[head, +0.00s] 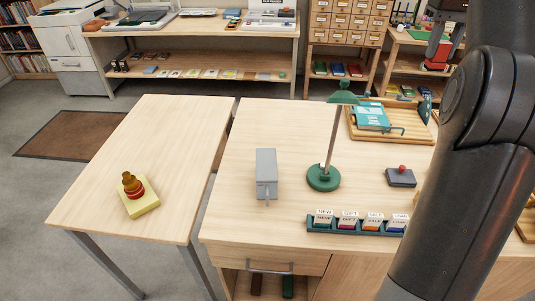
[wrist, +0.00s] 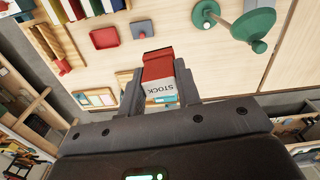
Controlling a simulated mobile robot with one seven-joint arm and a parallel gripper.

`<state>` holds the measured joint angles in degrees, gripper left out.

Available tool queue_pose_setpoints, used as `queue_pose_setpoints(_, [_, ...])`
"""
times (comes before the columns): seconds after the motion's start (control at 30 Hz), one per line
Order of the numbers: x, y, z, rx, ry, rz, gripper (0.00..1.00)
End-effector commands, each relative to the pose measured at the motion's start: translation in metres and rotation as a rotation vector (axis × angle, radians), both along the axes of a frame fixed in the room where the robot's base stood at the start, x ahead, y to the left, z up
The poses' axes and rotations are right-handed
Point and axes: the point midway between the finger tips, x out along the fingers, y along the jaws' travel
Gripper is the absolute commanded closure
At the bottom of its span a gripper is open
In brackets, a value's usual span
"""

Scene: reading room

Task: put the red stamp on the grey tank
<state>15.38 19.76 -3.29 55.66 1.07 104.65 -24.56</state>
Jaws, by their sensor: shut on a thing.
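The red stamp (wrist: 157,64) with a pale "STOCK" label is between the fingers of my gripper (wrist: 157,80) in the wrist view. My gripper is shut on it. In the head view my gripper (head: 442,36) is at the upper right, with the red stamp (head: 438,52) hanging below it, above the far right of the desk. The grey tank (head: 266,172) is a narrow upright box on the desk, left of the green lamp. The stamp is well apart from it, to the right and farther back.
The green lamp (head: 323,178) stands between the tank and the right side. A stamp rack (head: 330,229), a dark pad with a red knob (head: 401,178) and a wooden tray (head: 362,134) are on the desk.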

Motion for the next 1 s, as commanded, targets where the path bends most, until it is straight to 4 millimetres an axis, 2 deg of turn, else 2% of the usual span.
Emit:
queue_pose_setpoints(0.17, [0.020, 0.066, 0.000, 0.000, 0.000, 0.122, 0.93])
queue_pose_setpoints(0.3, [0.032, 0.132, 0.000, -0.002, 0.000, 0.238, 0.93])
queue_pose_setpoints(0.43, [0.036, 0.197, 0.000, -0.001, 0.000, 0.349, 0.93])
queue_pose_setpoints(0.6, [0.030, 0.276, 0.000, 0.000, -0.001, 0.484, 0.93])
queue_pose_setpoints(0.8, [0.018, 0.339, 0.000, 0.001, 0.000, 0.594, 0.93])
queue_pose_setpoints(1.0, [0.005, 0.381, 0.000, 0.002, 0.000, 0.668, 0.93])
